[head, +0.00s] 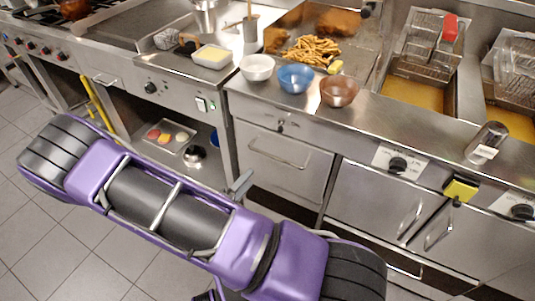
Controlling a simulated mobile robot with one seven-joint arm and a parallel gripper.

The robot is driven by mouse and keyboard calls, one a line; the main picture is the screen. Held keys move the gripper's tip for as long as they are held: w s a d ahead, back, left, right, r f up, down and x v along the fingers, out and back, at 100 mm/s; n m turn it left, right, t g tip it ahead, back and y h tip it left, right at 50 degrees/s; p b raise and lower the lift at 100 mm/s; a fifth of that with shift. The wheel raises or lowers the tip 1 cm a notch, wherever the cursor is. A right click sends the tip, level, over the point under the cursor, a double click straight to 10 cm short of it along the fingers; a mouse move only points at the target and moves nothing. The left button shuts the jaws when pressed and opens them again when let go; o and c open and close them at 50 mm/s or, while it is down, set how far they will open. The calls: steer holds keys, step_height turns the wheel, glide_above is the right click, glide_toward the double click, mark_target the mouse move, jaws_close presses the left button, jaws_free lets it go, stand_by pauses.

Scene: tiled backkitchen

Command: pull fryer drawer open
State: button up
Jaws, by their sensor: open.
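The steel drawer front (285,168) below the counter with the fries has a horizontal bar handle (278,154) and looks closed. My purple and black arm crosses the foreground and hides most of my gripper. Only a grey fingertip of my gripper (240,186) shows above the arm, to the lower left of the drawer handle and apart from it in the picture. The gap between the fingers is hidden, and I see nothing held.
Fryer wells with baskets (428,48) are at the right, above steel doors with vertical handles (411,220). White (257,68), blue (296,78) and brown (339,91) bowls stand on the counter. An open shelf holds a tray (166,143). Tiled floor is free at the left.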

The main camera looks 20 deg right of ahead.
mark_target(273, 157)
steer(key=shift+n+y, duration=0.4)
steer(key=x, duration=0.5)
steer(key=f+b+x, duration=0.1)
steer(key=x, duration=1.1)
steer(key=shift+s+f+b, duration=0.1)
steer(key=shift+f+b, duration=0.1)
steer(key=shift+b, duration=0.2)
jaws_close()
steer(key=shift+a, duration=0.1)
